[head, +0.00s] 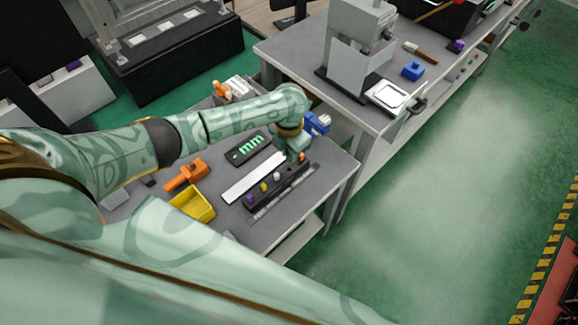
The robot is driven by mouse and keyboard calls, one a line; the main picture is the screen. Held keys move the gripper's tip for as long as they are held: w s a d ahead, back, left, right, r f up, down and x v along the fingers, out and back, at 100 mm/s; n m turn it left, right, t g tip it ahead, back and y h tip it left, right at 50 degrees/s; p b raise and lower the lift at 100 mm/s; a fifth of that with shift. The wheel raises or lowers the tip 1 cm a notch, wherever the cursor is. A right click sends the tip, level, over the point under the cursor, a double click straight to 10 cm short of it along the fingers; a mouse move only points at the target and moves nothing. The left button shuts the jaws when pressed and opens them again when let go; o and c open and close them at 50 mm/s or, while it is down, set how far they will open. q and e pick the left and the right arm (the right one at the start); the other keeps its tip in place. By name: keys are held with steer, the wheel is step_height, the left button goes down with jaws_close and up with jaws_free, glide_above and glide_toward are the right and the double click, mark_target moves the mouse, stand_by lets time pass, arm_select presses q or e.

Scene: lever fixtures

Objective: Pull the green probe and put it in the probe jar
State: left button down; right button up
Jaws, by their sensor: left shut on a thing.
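A long black rack (262,197) stands on the grey bench with a row of coloured probe tops: purple (249,198), yellow (264,187), a pale one (277,176) and orange (301,157). My left gripper (295,153) points down at the far end of this row, between the pale and orange tops. It is shut on what seems to be the green probe, which is mostly hidden by the gripper. I cannot tell whether the probe is still seated in the rack. I cannot pick out the probe jar. My right gripper is not in view.
Beside the rack lie a white strip (252,178) and a dark box with green bars (246,147). A yellow bin (193,204) and an orange clamp (185,174) are left. A blue fixture (318,124) is close behind my gripper. A second bench (306,62) stands at the back.

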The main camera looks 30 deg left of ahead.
arm_select(q)
step_height(320, 180, up, 2)
steer(key=shift+r+p, duration=0.1)
steer(key=shift+p, duration=0.95)
